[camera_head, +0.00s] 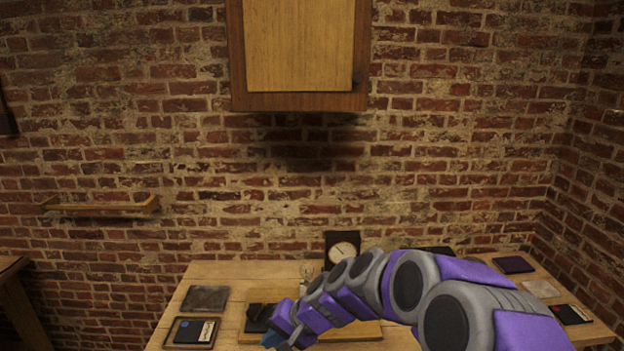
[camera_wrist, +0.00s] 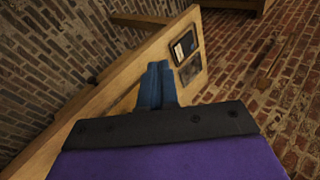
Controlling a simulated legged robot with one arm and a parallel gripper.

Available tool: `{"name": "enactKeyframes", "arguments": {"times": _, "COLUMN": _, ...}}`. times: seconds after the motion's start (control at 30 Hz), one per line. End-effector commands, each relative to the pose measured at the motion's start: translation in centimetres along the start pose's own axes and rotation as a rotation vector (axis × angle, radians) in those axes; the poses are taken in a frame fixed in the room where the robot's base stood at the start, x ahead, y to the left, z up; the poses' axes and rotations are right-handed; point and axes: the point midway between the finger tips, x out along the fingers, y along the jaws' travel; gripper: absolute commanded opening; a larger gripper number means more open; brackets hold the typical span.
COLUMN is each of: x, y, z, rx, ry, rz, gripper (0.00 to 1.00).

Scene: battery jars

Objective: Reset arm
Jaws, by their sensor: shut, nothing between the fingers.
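My gripper (camera_wrist: 157,85) shows in the wrist view with its two blue fingers together, shut and empty. In the head view my purple and grey arm reaches in from the lower right, and my gripper (camera_head: 272,339) hangs over the left middle of the wooden table (camera_head: 240,273). The arm hides much of the table's middle and right. In the wrist view the table (camera_wrist: 115,75) runs diagonally behind the fingers.
A dark tray (camera_head: 205,298) and another tray with a dark card (camera_head: 194,332) lie at the table's left. A dial instrument (camera_head: 343,247) stands at the back. Flat items, including a dark pad (camera_head: 513,264), lie at right. A wooden cabinet (camera_head: 300,50) hangs on the brick wall above.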

Motion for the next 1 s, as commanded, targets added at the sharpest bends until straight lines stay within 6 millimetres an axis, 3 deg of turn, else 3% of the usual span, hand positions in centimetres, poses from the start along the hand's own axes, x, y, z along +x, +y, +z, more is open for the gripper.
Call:
{"name": "enactKeyframes", "arguments": {"times": 0.03, "x": -1.6, "y": 0.1, "z": 1.5, "rx": -0.035, "ry": -0.012, "rz": 0.021, "gripper": 0.00}}
{"name": "enactKeyframes", "arguments": {"times": 0.27, "x": -7.2, "y": 3.4, "z": 8.9, "rx": -0.154, "ry": -0.103, "rz": 0.166, "gripper": 0.00}}
{"name": "enactKeyframes", "arguments": {"times": 0.7, "x": -17.7, "y": 14.8, "z": 22.1, "rx": -0.207, "ry": -0.231, "rz": 0.542, "gripper": 0.00}}
{"name": "enactKeyframes", "arguments": {"times": 0.9, "x": -21.2, "y": 18.9, "z": 26.6, "rx": -0.168, "ry": -0.266, "rz": 0.673, "gripper": 0.00}}
{"name": "enactKeyframes", "arguments": {"times": 1.0, "x": -22.0, "y": 19.9, "z": 27.7, "rx": -0.154, "ry": -0.275, "rz": 0.705, "gripper": 0.00}}
